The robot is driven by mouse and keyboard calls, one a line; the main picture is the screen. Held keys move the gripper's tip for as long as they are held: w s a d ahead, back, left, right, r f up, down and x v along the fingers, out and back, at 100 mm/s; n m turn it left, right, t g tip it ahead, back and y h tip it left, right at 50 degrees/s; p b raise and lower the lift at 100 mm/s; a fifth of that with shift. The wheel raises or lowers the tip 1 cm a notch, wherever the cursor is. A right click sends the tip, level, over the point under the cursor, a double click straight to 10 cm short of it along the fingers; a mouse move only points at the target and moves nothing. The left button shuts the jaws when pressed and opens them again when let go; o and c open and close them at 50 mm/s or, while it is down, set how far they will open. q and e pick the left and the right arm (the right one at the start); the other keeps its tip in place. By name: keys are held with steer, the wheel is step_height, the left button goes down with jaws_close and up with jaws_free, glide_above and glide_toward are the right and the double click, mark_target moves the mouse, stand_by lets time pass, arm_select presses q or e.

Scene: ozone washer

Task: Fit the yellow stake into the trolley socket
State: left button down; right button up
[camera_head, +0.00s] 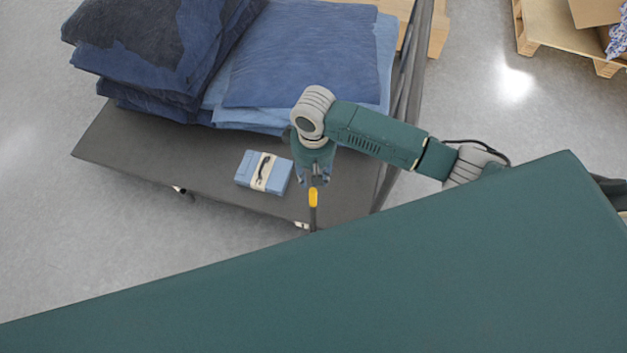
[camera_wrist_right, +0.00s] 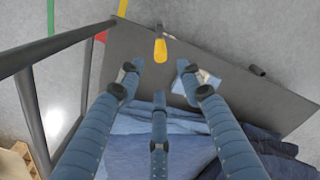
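The yellow stake (camera_head: 313,197) has a yellow upper part and a dark shaft below, near the front edge of the dark trolley (camera_head: 215,175). Its yellow part also shows in the wrist view (camera_wrist_right: 160,49), just beyond my fingertips. My right gripper (camera_head: 314,180) is above the stake, pointing down. In the wrist view its fingers (camera_wrist_right: 158,82) are spread, with gaps to either side of the stake. I cannot make out the socket or whether the shaft's lower end sits in it. My left gripper is not in view.
Stacks of folded blue denim (camera_head: 300,55) fill the trolley's back. A blue case (camera_head: 264,172) with a pale band lies on the bare deck, left of the gripper. The trolley's dark upright frame (camera_head: 408,85) rises on the right. Wooden pallets stand beyond.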

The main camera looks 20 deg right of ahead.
step_height(320, 180, up, 8)
steer(key=shift+f, duration=0.25)
steer(key=shift+s+a, duration=0.1)
stand_by(0.4)
